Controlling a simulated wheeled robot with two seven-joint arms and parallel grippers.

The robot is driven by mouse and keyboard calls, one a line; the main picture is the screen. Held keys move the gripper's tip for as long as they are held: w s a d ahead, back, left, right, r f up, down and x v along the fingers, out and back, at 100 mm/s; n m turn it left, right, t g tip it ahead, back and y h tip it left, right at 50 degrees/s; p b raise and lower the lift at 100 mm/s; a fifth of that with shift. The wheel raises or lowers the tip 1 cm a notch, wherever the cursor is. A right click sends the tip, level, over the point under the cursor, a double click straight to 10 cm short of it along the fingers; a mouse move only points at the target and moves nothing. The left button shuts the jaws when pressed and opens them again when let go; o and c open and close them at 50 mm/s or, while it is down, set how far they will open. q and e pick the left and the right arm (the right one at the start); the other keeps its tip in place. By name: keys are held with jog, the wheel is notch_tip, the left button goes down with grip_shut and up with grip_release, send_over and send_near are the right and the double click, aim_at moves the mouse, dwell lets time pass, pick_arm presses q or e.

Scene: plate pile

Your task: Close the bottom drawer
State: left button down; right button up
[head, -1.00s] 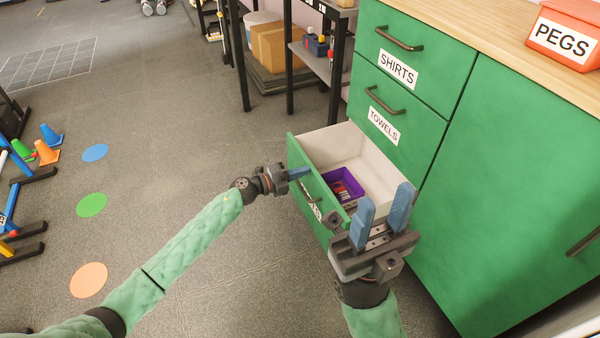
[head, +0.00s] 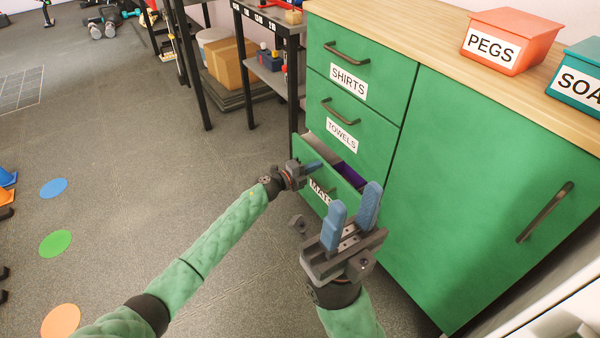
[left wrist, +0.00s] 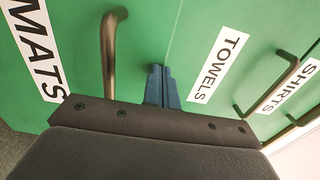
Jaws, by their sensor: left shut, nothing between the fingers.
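The green bottom drawer (head: 343,190), labelled MATS, is partly open below the shut TOWELS drawer (head: 352,120). A strip of its pale inside and part of a purple box (head: 349,173) show. My left gripper (head: 316,165) is shut and empty at the drawer's front, near its upper edge. In the left wrist view, its closed blue fingertips (left wrist: 160,72) lie beside the drawer's handle (left wrist: 110,50), not around it. Whether they touch the panel is unclear. My right gripper (head: 354,197) is open and empty, in front of the cabinet, hiding part of the drawer's right side.
The shut SHIRTS drawer (head: 338,62) is on top, and a green cabinet door (head: 480,170) stands to the right. An orange PEGS bin (head: 510,42) sits on the wooden counter. A dark shelf rack (head: 270,70) stands left of the cabinet.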

pick_arm(q)
jog(key=shift+x, duration=1.3)
